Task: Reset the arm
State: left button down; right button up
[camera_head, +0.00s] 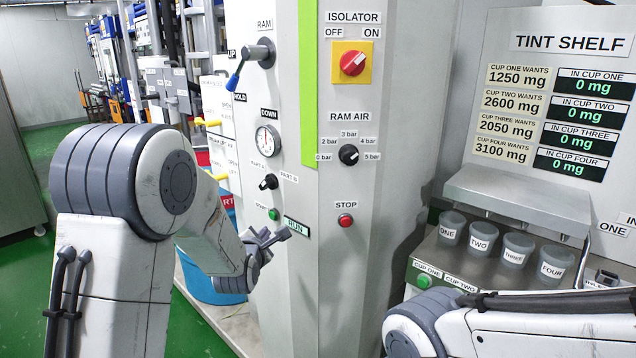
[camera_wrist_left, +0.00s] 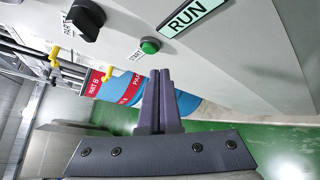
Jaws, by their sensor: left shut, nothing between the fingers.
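My left arm comes in from the left in the head view. Its gripper (camera_head: 274,237) is shut and empty, just in front of the grey machine column, below the RUN label (camera_head: 296,227) and beside the green start button (camera_head: 273,214). In the left wrist view the closed fingers (camera_wrist_left: 158,100) point toward the column, with the green start button (camera_wrist_left: 149,46) and a black selector knob (camera_wrist_left: 85,20) above them. I cannot tell whether the fingertips touch the panel. My right arm (camera_head: 540,325) shows at the lower right; its gripper is out of view.
The column carries a ram lever (camera_head: 250,62), a red isolator switch (camera_head: 352,63), a ram air knob (camera_head: 348,154) and a red stop button (camera_head: 345,220). Several cups, including cup one (camera_head: 451,228), stand on the right shelf. A blue drum (camera_head: 205,283) stands behind my left arm.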

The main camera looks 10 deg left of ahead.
pick_arm(q)
jog(key=s+d+r+m+g+h+p, duration=0.35)
jog(key=s+d+m+g, duration=0.35)
jog(key=s+d+m, duration=0.85)
jog(key=s+r+m+g+y+p, duration=0.1)
jog(key=s+m+g+p, duration=0.4)
jog(key=s+m, duration=1.3)
jog(key=s+r+g, duration=0.1)
jog(key=s+g, duration=0.1)
jog(key=s, duration=0.5)
jog(key=shift+s+r+g, duration=0.25)
jog(key=shift+r+g, duration=0.05)
jog(key=shift+r, duration=0.05)
jog(key=shift+a+y, duration=0.1)
jog(key=shift+y, duration=0.15)
